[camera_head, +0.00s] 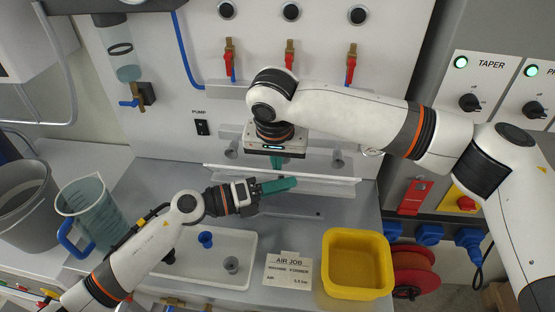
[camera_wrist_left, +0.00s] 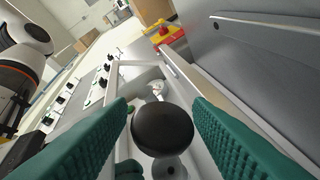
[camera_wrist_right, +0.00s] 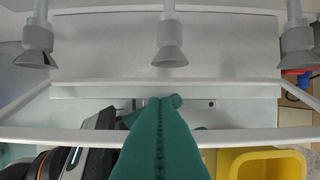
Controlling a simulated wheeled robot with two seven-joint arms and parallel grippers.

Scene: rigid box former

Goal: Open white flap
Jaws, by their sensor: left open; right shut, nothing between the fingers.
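A long white strip (camera_head: 330,180), which looks like the white flap, runs across the base of the grey machine panel. It also shows as a white bar (camera_wrist_right: 80,135) in the right wrist view. My right gripper (camera_head: 277,163) points down over the strip, fingers shut and empty; in the right wrist view its closed fingers (camera_wrist_right: 165,102) cross in front of the bar. My left gripper (camera_head: 294,183) reaches in from the left just below it, close to the strip. Its fingers are apart in the left wrist view (camera_wrist_left: 160,110). I cannot tell whether either gripper touches the strip.
Several suction cups (camera_wrist_right: 168,55) hang above the strip. A black round knob-like part (camera_wrist_left: 162,130) sits between my left fingers in view. A yellow bin (camera_head: 357,292), a white tray (camera_head: 190,278) and an AIR JOB sign (camera_head: 290,271) stand in front. A clear jug (camera_head: 88,205) is at left.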

